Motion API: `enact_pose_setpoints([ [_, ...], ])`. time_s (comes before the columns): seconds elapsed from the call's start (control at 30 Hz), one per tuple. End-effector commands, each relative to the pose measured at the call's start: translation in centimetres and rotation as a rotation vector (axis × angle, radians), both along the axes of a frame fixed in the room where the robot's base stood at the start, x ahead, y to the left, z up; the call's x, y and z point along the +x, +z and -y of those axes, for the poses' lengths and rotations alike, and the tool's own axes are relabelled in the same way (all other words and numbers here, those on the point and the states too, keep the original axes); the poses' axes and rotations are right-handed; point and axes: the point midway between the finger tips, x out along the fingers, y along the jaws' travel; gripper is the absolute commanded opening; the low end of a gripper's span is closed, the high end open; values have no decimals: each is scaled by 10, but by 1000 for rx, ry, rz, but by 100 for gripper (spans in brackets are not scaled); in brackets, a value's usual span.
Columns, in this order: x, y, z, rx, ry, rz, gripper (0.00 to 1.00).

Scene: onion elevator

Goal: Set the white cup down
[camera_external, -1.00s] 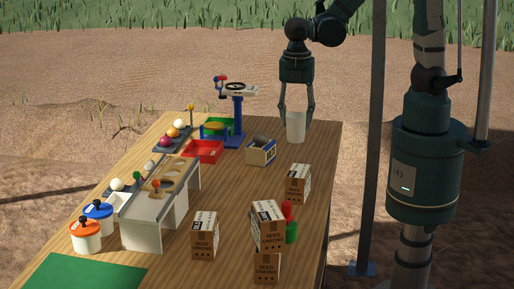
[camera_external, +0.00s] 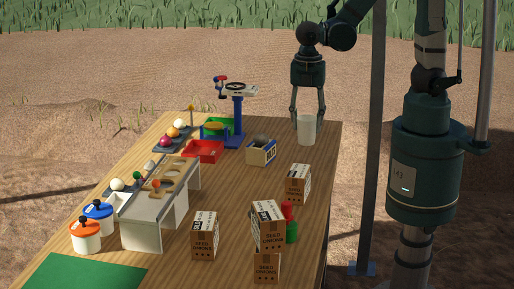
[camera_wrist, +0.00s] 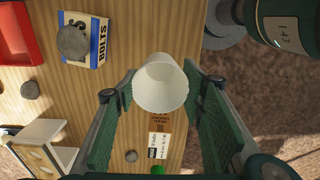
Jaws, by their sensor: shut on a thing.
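The white cup (camera_external: 307,130) is at the far right of the wooden table (camera_external: 255,195), near its right edge. My gripper (camera_external: 307,118) points down with its two fingers on either side of the cup. In the wrist view, the cup (camera_wrist: 161,82) sits between the green finger pads of my gripper (camera_wrist: 160,92), with its open rim towards the camera. My gripper is shut on it. The cup looks upright in the outside view. I cannot tell whether its base touches the table.
A bolts box (camera_external: 261,152) with a grey stone stands left of the cup. A blue scale (camera_external: 237,115) and red tray (camera_external: 203,151) are further left. Several seed-onion boxes (camera_external: 298,184) stand nearer the front. The table between the cup and the nearest box is clear.

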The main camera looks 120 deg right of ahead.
Motion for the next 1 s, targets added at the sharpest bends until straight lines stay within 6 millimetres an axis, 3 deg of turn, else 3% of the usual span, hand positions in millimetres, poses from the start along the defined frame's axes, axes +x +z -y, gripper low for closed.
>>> enact_pose_setpoints([
  [0.4, 0, -43, 0, 0, 0, 0, 30],
  [1.0, 0, -51, 0, 0, 0, 0, 30],
])
